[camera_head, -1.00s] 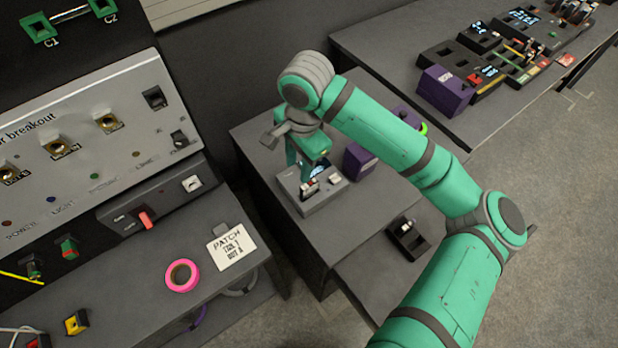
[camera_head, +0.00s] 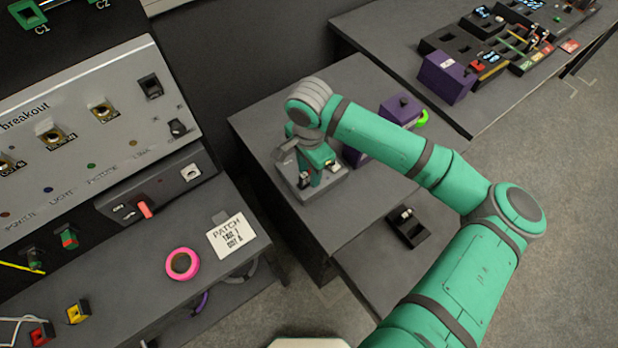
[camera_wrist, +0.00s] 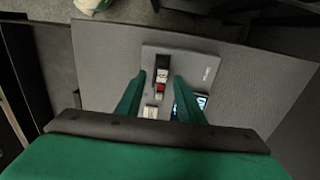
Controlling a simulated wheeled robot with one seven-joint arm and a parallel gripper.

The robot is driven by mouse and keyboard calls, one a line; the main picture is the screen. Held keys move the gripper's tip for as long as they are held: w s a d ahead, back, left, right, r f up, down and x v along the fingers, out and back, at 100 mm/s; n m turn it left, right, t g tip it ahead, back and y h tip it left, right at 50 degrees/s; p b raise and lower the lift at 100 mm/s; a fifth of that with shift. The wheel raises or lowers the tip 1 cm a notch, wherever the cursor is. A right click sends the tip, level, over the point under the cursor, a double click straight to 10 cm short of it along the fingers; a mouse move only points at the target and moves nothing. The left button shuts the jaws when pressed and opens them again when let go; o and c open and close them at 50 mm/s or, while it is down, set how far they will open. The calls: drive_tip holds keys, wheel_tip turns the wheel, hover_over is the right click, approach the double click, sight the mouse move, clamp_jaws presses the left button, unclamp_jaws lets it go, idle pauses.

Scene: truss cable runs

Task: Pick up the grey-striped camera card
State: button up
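A grey box (camera_head: 330,189) stands on the dark grey cabinet top and holds small cards; it also shows in the wrist view (camera_wrist: 208,60). A card with pale and red parts (camera_wrist: 160,87) stands in a dark slot of the box. A second pale card (camera_wrist: 151,112) lies nearer to me in the wrist view. Grey stripes are too small to tell on either. My gripper (camera_wrist: 159,80) is open, with one finger on each side of the pale-and-red card. In the head view my gripper (camera_head: 317,178) is over the box and hides part of it.
A small lit screen (camera_wrist: 202,102) is beside the right finger. A purple box (camera_head: 400,108) stands behind my arm. A black holder with a pale card (camera_head: 408,227) is on the lower surface. A pink tape roll (camera_head: 182,264) and a PATCH note (camera_head: 231,235) lie on the left bench.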

drive_tip(key=shift+f, duration=0.7)
clamp_jaws()
